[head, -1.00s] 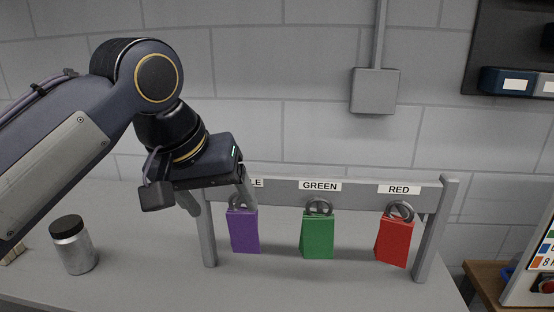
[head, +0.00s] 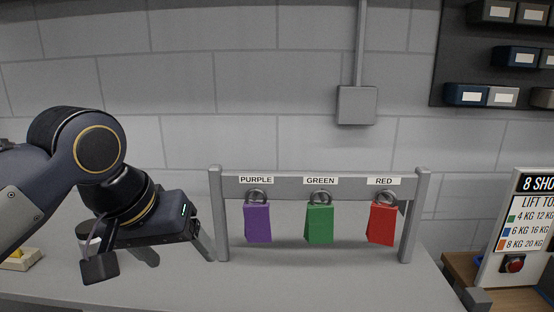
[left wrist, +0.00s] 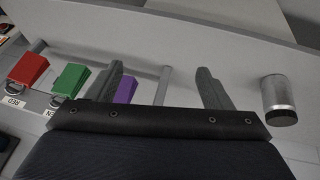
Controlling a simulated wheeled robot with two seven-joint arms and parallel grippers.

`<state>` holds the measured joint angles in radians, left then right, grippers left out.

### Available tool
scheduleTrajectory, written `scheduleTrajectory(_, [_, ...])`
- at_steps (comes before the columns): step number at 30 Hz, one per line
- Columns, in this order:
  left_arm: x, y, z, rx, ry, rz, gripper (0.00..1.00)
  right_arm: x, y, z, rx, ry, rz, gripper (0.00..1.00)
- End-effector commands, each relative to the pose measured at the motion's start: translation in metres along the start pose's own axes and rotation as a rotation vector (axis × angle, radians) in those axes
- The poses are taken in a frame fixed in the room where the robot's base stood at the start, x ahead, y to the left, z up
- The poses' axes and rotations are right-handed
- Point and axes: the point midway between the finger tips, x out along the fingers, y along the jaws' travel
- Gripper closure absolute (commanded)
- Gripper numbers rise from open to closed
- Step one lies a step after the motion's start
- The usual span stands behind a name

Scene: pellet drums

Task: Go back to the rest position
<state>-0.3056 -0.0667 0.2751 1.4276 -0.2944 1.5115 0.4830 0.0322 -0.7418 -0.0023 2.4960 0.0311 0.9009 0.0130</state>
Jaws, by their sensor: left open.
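My left gripper (head: 178,256) is open and empty, held over the bench to the left of the grey rack (head: 215,215). In the left wrist view its two fingers (left wrist: 160,90) stand wide apart, with the purple block (left wrist: 126,89) showing just past one of them. In the head view the purple block (head: 257,223), green block (head: 319,224) and red block (head: 382,223) hang by rings under their PURPLE, GREEN and RED labels. The green block (left wrist: 70,79) and red block (left wrist: 29,68) also show in the left wrist view. My right gripper is out of view.
A metal jar (left wrist: 278,100) with a black lid stands on the bench; my arm mostly hides it in the head view. A yellow and cream item (head: 20,259) lies at the far left. A weight sign (head: 522,225) stands at the right. The bench before the rack is clear.

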Motion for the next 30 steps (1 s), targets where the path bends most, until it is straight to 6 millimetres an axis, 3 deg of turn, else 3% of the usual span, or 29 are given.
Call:
scheduleTrajectory(8, [0.032,-0.043,0.048,-0.012,0.007,0.011,0.26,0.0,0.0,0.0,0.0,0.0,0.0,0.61])
scheduleTrajectory(11, [0.052,-0.063,0.077,-0.031,0.014,0.026,0.26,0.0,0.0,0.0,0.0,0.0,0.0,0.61])
scheduleTrajectory(15, [0.09,-0.09,0.135,-0.083,0.038,0.063,0.26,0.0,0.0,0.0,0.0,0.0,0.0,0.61])
scheduleTrajectory(18, [0.117,-0.098,0.173,-0.121,0.062,0.092,0.26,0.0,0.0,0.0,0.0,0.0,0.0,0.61])
scheduleTrajectory(21, [0.136,-0.101,0.198,-0.149,0.083,0.111,0.26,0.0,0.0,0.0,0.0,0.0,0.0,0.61])
scheduleTrajectory(25, [0.148,-0.101,0.214,-0.168,0.098,0.124,0.26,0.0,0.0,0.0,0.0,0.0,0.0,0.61])
scheduleTrajectory(30, [0.15,-0.101,0.216,-0.169,0.098,0.126,0.26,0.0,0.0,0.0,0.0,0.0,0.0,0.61])
